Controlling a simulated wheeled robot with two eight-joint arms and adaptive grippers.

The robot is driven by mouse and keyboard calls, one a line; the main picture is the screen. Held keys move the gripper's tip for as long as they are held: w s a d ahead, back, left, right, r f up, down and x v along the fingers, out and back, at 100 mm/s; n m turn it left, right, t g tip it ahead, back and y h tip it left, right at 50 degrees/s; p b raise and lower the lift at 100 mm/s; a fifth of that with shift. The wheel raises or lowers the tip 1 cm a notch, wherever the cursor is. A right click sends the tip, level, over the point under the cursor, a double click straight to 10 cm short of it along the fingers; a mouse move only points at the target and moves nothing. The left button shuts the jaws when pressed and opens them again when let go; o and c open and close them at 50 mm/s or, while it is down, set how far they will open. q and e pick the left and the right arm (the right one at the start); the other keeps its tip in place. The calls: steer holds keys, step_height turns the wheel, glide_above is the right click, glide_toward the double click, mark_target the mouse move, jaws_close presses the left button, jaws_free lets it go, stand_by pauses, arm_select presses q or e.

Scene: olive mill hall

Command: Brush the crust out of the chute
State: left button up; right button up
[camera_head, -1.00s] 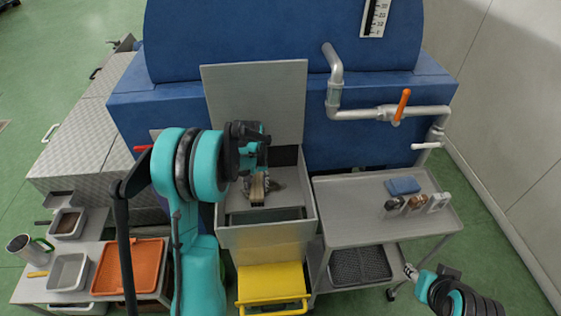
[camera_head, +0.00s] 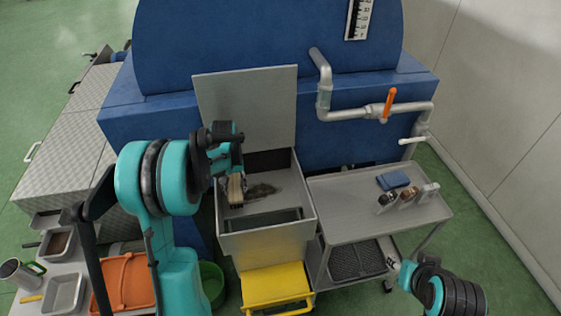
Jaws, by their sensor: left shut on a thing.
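The chute (camera_head: 287,190) is an open grey metal box on the front of the blue machine, with its lid raised behind it. A dark patch of crust (camera_head: 262,191) lies on the chute floor, right of the brush. My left gripper (camera_head: 234,172) reaches in over the chute's left side, shut on a brush with a pale wooden body (camera_head: 236,189). The brush head is low in the chute; whether its bristles touch the floor cannot be told. My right gripper (camera_head: 406,270) is at the lower right, below the steel cart; its fingers are too small to read.
A steel cart (camera_head: 335,217) stands right of the chute with a blue cloth (camera_head: 393,180) and small jars. A yellow step (camera_head: 275,287) is below the chute. A green bucket (camera_head: 210,280) and an orange tray (camera_head: 126,282) are lower left. Pipes with an orange handle (camera_head: 389,103) are above the cart.

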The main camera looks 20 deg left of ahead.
arm_select(q)
steer(key=shift+a+r+p, duration=0.15)
steer(key=shift+r+p, duration=0.35)
steer(key=shift+r, duration=0.4)
steer(key=shift+r+p, duration=0.95)
steer(key=shift+r, duration=0.6)
